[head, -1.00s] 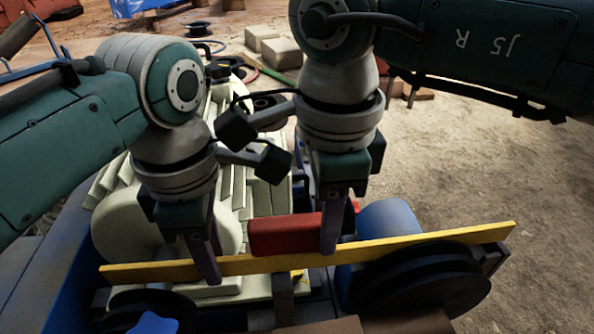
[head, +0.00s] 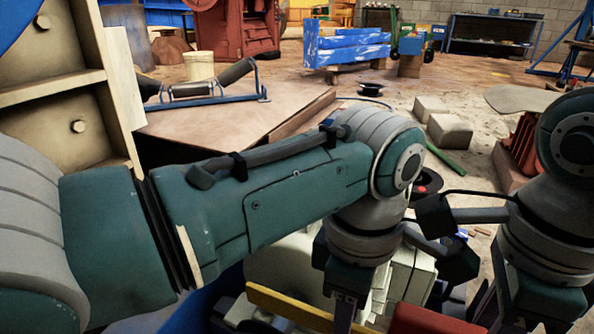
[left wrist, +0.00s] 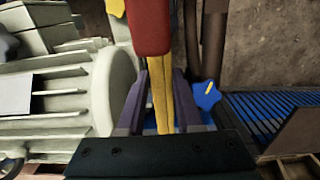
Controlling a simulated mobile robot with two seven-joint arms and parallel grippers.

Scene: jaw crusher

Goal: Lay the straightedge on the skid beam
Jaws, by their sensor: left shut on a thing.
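The yellow straightedge (head: 285,303) shows at the bottom of the head view, partly hidden behind my left gripper (head: 345,315). In the left wrist view the straightedge (left wrist: 161,95) runs upward from between the two fingers of my left gripper (left wrist: 157,100), which is shut on it. A red block (left wrist: 149,25) lies over the upper part of the bar there, and it shows in the head view (head: 425,319). My right gripper (head: 540,300) is at the lower right edge, its fingertips cut off. I cannot make out the skid beam for certain.
A pale ribbed motor (left wrist: 60,95) is close beside my left gripper. A blue star-shaped knob (left wrist: 207,95) and a blue slatted part (left wrist: 275,115) are on its other side. Pale blocks (head: 449,131) lie on the floor beyond. A tan ribbed panel (head: 65,90) stands at the left.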

